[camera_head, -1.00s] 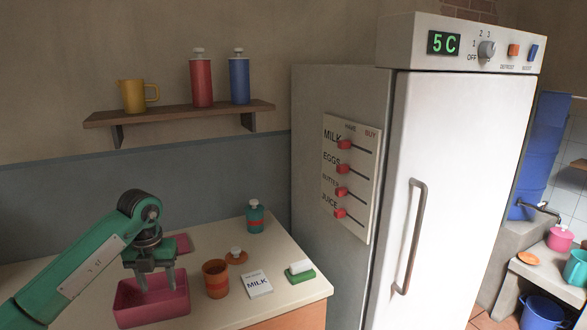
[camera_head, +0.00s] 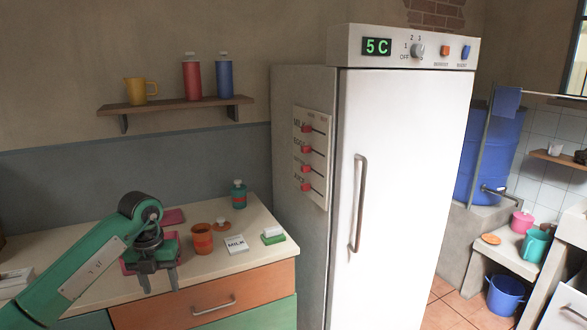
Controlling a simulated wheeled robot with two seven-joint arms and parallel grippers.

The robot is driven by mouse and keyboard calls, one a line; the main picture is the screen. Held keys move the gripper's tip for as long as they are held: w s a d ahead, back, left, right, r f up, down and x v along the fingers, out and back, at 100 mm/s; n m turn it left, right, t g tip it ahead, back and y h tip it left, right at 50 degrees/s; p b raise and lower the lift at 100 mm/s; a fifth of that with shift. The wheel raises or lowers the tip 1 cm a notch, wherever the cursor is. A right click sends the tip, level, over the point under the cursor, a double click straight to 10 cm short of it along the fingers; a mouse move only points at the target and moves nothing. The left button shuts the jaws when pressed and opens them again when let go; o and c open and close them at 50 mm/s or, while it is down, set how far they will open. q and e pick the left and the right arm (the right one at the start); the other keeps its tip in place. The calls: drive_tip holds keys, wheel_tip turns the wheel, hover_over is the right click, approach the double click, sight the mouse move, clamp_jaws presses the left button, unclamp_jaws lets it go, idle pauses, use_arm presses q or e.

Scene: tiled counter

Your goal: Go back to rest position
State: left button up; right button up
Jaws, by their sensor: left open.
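My left gripper (camera_head: 160,281) is at the end of the green arm that comes in from the left. Its two fingers point down and stand apart, with nothing between them. It shows in front of the pink tray (camera_head: 126,268), which it partly hides, near the counter's front edge. My right gripper is not in view.
On the counter (camera_head: 262,239) are an orange cup (camera_head: 202,238), a MILK card (camera_head: 237,244), a green-and-white block (camera_head: 273,235) and a teal bottle (camera_head: 238,194). A white fridge (camera_head: 405,170) stands to the right. A wall shelf (camera_head: 175,104) holds a jug and two bottles.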

use_arm(q)
drive_tip(key=d+f+n+t+h+p, duration=0.25)
drive_tip(key=d+f+n+h, duration=0.25)
drive_tip(key=d+f+h, duration=1.05)
drive_tip(key=s+a+f+n+t+y+p, duration=0.1)
drive_tip(key=s+a+f+n+t+y, duration=0.2)
drive_tip(key=f+n, duration=0.55)
drive_tip(key=a+f+n+t+y+p, duration=0.15)
drive_tip(key=f+n+t, duration=0.4)
drive_tip(key=f, duration=0.65)
drive_tip(key=s+a+f+n+g+y, duration=0.1)
drive_tip(key=s+a+f+n+y, duration=0.3)
drive_tip(key=s+f, duration=0.7)
drive_tip(key=s+a+f+n+g+y, duration=0.1)
drive_tip(key=s+a+f+n+y, duration=0.3)
drive_tip(key=s+f, duration=0.65)
drive_tip(key=s+d+f+n+g+y+p, duration=0.1)
drive_tip(key=s+f+g, duration=0.3)
drive_tip(key=s, duration=1.2)
drive_tip(key=s+f+n+g+y, duration=0.2)
drive_tip(key=s+f+n+g, duration=0.2)
drive_tip(key=s, duration=1.2)
drive_tip(key=shift+s+d+f+p, duration=0.2)
drive_tip(key=shift+d+f+p, duration=0.15)
drive_tip(key=shift+f, duration=0.1)
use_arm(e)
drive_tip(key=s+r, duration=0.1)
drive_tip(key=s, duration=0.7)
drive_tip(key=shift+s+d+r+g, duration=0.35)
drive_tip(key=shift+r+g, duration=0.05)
